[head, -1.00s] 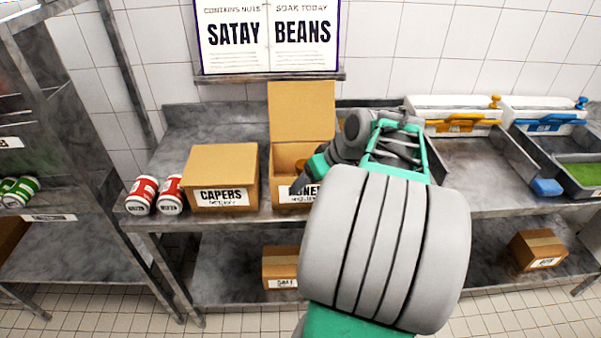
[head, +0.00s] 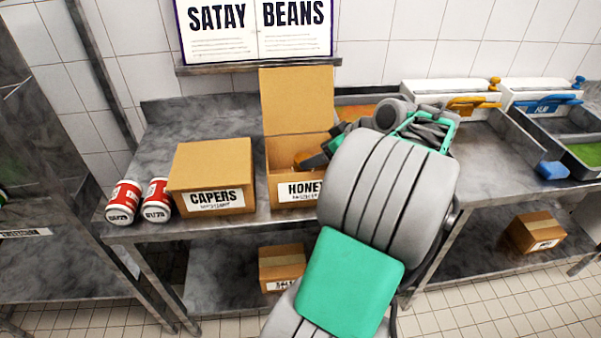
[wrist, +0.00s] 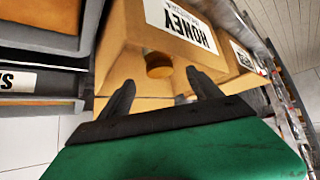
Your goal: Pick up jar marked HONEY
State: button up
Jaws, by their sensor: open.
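The open cardboard box marked HONEY (head: 296,190) stands on the steel counter with its lid flap raised. An amber, round-topped thing (head: 311,160), probably the honey jar, shows partly inside it. In the wrist view the HONEY box (wrist: 225,63) appears upside down, and the amber jar top (wrist: 158,65) lies just beyond my fingers. My gripper (wrist: 162,90) is open, its two dark fingers apart with nothing between them. In the head view my arm hides most of the gripper. The jar's own label cannot be seen.
A closed CAPERS box (head: 211,175) stands left of the HONEY box, with two red-and-white cans (head: 123,202) beside it. Trays (head: 480,150) and white containers are at the right. A sign (head: 258,30) hangs above. Boxes (head: 282,262) sit on the lower shelf.

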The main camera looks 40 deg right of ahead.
aim_at(303, 158)
jog(key=p+x, duration=0.1)
jog(key=x, duration=0.6)
jog(key=shift+w, duration=0.2)
jog(key=shift+d+r, duration=0.1)
grip_shut()
